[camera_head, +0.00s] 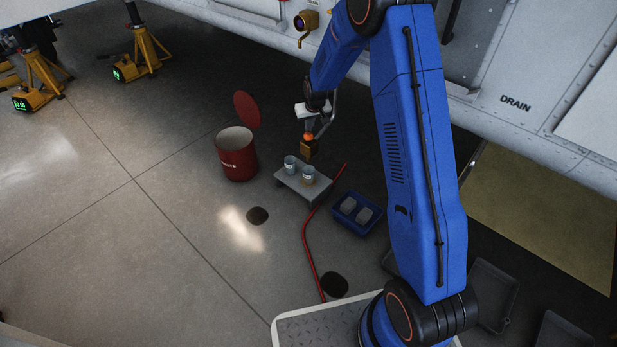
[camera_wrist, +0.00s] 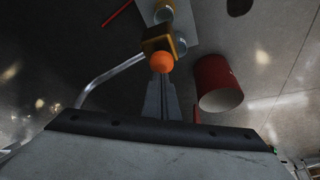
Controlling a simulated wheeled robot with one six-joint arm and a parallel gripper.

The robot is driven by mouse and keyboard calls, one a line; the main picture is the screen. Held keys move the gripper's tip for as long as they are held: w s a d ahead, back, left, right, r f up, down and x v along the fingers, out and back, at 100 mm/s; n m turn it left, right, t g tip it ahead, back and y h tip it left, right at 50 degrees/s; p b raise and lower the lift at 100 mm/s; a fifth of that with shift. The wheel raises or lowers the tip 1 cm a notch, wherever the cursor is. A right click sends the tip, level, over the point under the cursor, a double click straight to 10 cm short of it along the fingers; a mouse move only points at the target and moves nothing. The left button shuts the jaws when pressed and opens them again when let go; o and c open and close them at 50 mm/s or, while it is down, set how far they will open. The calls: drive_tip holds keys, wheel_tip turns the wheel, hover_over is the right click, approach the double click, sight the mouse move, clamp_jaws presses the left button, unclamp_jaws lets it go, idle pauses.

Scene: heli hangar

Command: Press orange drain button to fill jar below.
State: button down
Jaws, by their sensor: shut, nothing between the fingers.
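The orange button (camera_head: 308,136) is a round knob on a brown-yellow block (camera_head: 310,150); in the wrist view the button (camera_wrist: 162,62) sits against the block (camera_wrist: 157,40). My gripper (camera_wrist: 162,77) is shut and empty, its fingertips lined up with the button's near edge. Whether they touch it I cannot tell. In the head view my gripper (camera_head: 311,128) is just above the button. Two clear jars, one at left (camera_head: 290,164) and one at right (camera_head: 308,174), stand on a small grey stand (camera_head: 292,183) below the block. Their contents are too small to tell.
A bent grey pipe (camera_wrist: 110,75) runs to the block. A red bin (camera_head: 237,158) with its lid raised stands left of the stand. A blue tray (camera_head: 346,222) with two grey blocks and a red hose (camera_head: 306,235) lie nearby. Aircraft skin marked DRAIN (camera_head: 515,103) is overhead.

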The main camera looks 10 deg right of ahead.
drive_tip(key=shift+f, duration=1.35)
drive_tip(key=shift+r, duration=1.35)
drive_tip(key=shift+f, duration=1.35)
drive_tip(key=shift+r, duration=1.35)
